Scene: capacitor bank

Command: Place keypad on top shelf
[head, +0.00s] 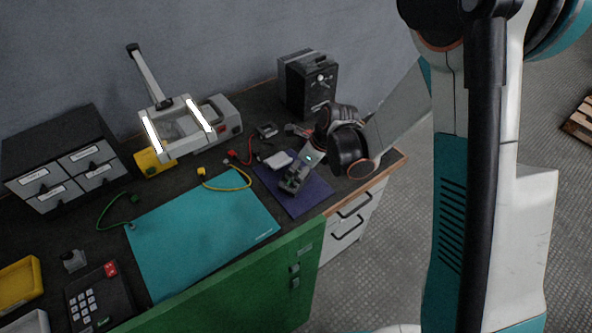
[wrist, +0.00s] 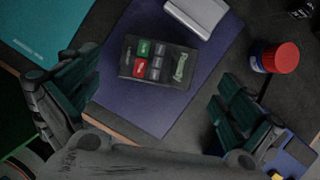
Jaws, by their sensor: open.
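A small dark keypad (wrist: 158,62) with green, red and grey buttons and a small display lies flat on the purple mat (wrist: 214,58) in the wrist view. My gripper (wrist: 155,108) is open above the mat, its dark green finger pads wide apart. The keypad is ahead of the fingers, roughly centred between them, and nothing is held. In the head view the purple mat (head: 318,200) is near the right end of the bench, partly hidden by my arm. No top shelf can be made out in either view.
A white box (wrist: 198,14) and a red-capped container (wrist: 275,57) stand near the keypad. A teal mat (head: 200,235), a drawer unit (head: 65,160), a lamp (head: 165,125), a black box (head: 307,82) and a larger button unit (head: 100,300) are on the bench. A green panel (head: 240,285) borders the front.

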